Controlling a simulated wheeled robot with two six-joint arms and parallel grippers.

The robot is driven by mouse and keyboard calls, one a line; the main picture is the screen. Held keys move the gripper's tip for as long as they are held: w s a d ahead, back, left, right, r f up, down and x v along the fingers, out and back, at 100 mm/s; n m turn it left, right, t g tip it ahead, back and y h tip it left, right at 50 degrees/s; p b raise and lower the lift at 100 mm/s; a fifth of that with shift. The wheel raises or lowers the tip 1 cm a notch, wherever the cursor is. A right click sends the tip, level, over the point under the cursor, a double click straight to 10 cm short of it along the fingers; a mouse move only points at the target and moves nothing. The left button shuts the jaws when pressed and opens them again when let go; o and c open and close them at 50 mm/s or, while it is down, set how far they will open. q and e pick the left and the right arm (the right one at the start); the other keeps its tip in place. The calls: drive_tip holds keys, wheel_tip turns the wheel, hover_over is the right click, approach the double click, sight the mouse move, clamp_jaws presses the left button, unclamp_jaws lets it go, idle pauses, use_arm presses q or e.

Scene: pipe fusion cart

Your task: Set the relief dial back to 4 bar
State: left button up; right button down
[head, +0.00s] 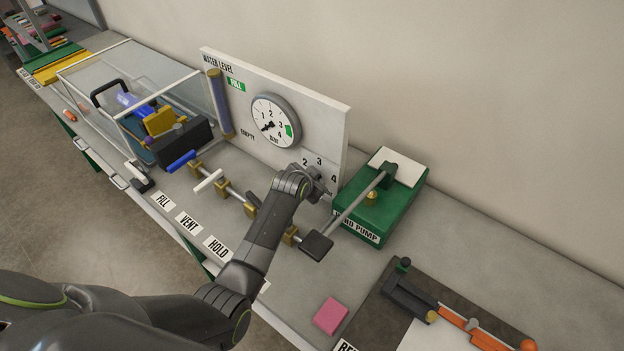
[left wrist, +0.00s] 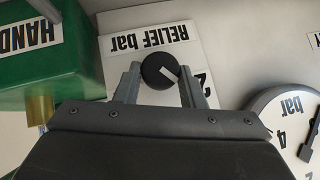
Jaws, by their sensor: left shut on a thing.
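The relief dial (left wrist: 160,71) is a round dark knob with a white pointer mark, below the RELIEF bar label in the left wrist view, which is upside down. My left gripper (left wrist: 160,84) is shut on the dial, one finger on each side. In the head view my left gripper (head: 316,180) reaches the lower right of the white panel (head: 225,75), and it hides the dial there. My right gripper is not in view.
The pressure gauge (head: 276,121) on the panel has its needle at the low end. The green hand pump (head: 378,205) stands close right of my left gripper, its lever slanting forward. Valves labelled FILL, VENT and HOLD (head: 217,247) line the front. A pink block (head: 330,316) lies nearer.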

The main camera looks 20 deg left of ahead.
use_arm(q)
drive_tip(key=shift+s+f+y, duration=0.1)
drive_tip(key=shift+y, duration=0.2)
drive_tip(key=o, duration=1)
drive_tip(key=shift+r, duration=0.2)
